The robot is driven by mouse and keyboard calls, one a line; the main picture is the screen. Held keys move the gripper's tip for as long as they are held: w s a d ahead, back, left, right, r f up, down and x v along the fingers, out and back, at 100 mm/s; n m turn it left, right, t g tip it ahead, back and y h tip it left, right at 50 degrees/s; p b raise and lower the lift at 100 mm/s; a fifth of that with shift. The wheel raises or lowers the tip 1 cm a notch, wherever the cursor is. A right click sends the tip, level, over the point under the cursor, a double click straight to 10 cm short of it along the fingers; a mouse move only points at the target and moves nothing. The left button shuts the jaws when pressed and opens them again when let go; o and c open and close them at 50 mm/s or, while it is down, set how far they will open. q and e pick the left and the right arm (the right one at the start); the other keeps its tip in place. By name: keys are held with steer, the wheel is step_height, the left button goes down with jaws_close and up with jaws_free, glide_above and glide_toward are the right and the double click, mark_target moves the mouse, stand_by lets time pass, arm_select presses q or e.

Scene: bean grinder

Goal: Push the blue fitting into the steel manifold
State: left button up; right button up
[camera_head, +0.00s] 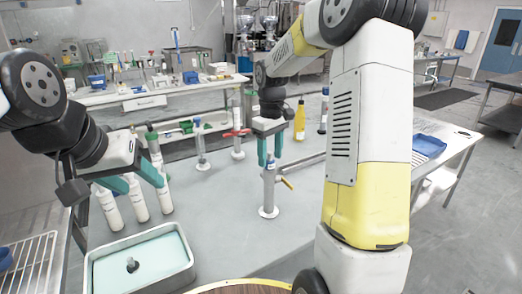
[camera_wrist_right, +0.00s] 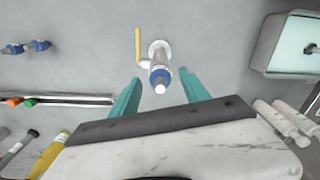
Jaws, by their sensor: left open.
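The steel manifold (camera_head: 268,192) stands upright on a round white base on the grey table, with a yellow lever (camera_head: 287,183) at its side. The blue fitting (camera_wrist_right: 161,76) is at its top end; how deep it sits I cannot tell. My right gripper (camera_head: 270,150) is above the manifold, pointing down. In the right wrist view its teal fingers (camera_wrist_right: 160,84) are spread on either side of the fitting, with a gap on each side. My left gripper (camera_head: 143,176) is open and empty at the left, above white bottles.
A tray of pale green liquid (camera_head: 140,262) is at the front left. White bottles (camera_head: 108,210) stand behind it. A blue-topped stand (camera_head: 201,148), a red-handled stand (camera_head: 237,140) and a yellow bottle (camera_head: 300,122) are farther back. Bare table surrounds the manifold's base.

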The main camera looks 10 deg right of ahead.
steer(key=shift+r, duration=3.95)
steer(key=s+a+r+m+t+y, duration=0.1)
steer(key=s+m+t, duration=0.2)
steer(key=s, duration=0.9)
steer(key=s+a+r+m+t+y, duration=0.1)
steer(key=s+r+m+t, duration=0.1)
steer(key=s, duration=1)
steer(key=shift+a+m+t, duration=0.15)
steer(key=shift+m+t, duration=0.45)
steer(key=shift+r, duration=0.1)
steer(key=shift+c, duration=0.4)
